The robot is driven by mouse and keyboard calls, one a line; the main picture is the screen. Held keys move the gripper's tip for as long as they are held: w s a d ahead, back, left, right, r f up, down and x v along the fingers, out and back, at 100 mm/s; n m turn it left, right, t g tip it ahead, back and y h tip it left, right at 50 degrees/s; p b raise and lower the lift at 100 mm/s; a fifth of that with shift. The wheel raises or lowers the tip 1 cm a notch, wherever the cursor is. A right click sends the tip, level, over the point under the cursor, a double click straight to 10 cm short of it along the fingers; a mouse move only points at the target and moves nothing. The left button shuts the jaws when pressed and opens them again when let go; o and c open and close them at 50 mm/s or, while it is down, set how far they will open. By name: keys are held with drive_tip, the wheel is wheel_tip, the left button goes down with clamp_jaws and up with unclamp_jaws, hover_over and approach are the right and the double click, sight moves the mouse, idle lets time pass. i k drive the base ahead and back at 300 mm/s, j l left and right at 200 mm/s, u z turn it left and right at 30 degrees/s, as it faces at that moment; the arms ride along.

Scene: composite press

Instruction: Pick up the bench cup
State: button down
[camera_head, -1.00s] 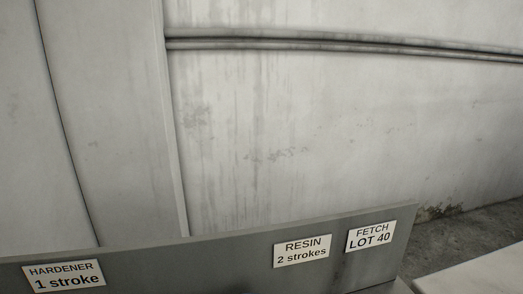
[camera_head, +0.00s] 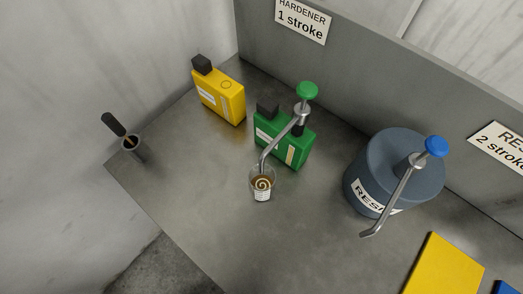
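The bench cup (camera_head: 262,186) is a small clear cup standing upright on the grey metal bench (camera_head: 215,190). It has a white label on its front and a brownish swirl inside. It stands under the spout of the pump with the green knob (camera_head: 307,91), which rises from the green container (camera_head: 283,136). The spout tip is right at or just above the cup's rim; I cannot tell whether they touch. My gripper is not in view.
A yellow container (camera_head: 219,95) stands at the back left, and a holder (camera_head: 134,147) with a black-handled tool is at the left edge. The blue-grey resin drum (camera_head: 393,172) with a blue-knobbed pump is right. A yellow flat item (camera_head: 444,268) lies front right. Bench left of the cup is clear.

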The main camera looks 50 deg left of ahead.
sight(262, 187)
drive_tip(key=u, duration=1.15)
drive_tip(key=k+j+z, duration=0.1)
drive_tip(key=j, duration=0.1)
